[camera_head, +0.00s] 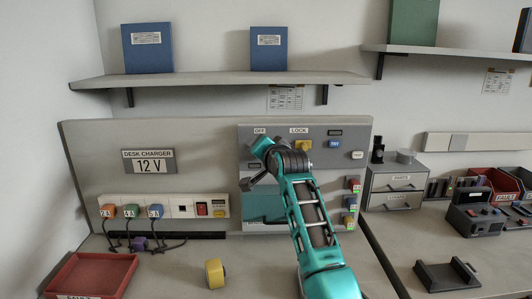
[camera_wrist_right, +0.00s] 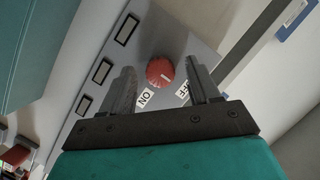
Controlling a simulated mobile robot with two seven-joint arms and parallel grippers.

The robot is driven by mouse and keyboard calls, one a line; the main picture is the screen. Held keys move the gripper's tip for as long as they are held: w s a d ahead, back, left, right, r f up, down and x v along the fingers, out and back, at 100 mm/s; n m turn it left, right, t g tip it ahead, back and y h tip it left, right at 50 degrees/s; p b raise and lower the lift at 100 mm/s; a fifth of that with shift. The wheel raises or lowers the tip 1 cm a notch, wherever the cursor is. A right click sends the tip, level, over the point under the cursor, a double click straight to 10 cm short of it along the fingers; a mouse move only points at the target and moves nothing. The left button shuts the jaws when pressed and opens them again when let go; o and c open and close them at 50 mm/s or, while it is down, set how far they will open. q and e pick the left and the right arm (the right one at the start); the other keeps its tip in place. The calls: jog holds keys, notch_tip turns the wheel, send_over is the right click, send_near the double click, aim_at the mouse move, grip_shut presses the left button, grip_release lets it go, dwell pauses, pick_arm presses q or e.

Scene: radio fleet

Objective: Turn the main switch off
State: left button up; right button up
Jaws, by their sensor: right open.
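A round red knob (camera_wrist_right: 160,71) shows in the right wrist view on a grey panel, with an "ON" label (camera_wrist_right: 145,97) and an "OFF" label (camera_wrist_right: 183,93) beside it. It has a small pale mark; its setting is unclear. My right gripper (camera_wrist_right: 159,68) is open, with one finger on either side of the knob and gaps showing between. Contact cannot be judged. In the head view my right gripper (camera_head: 248,180) is at the left part of the grey switch panel (camera_head: 354,132), and hides the knob. My left gripper is not in view.
A charger strip (camera_head: 182,209) with a small red switch (camera_head: 202,208) is to the left.

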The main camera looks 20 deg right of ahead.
jog(key=v, duration=1.2)
jog(key=shift+s, duration=0.4)
